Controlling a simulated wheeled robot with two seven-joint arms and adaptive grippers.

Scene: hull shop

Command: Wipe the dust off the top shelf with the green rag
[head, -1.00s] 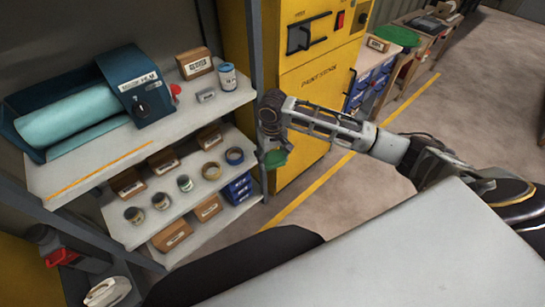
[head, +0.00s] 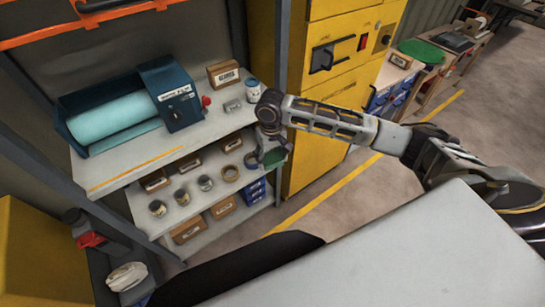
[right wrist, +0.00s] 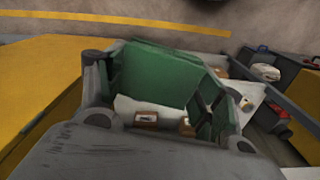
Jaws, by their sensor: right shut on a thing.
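My right gripper (head: 271,146) is shut on the green rag (head: 275,158), which hangs below it. They are by the right end of the shelf rack, and the rag appears level with the lower shelf in the picture. In the right wrist view the rag (right wrist: 160,75) fills the space around the fingers and hides part of them. The top shelf (head: 150,165) is pale grey with an orange stripe near its front edge. I cannot make out dust on it. My left gripper is not in view.
The top shelf holds a blue machine with a teal roll (head: 115,117), a small box (head: 223,75), a grey block (head: 233,106) and a can (head: 253,90). Tins and boxes fill the lower shelves. A dark post (head: 282,70) and yellow cabinet (head: 335,90) stand right.

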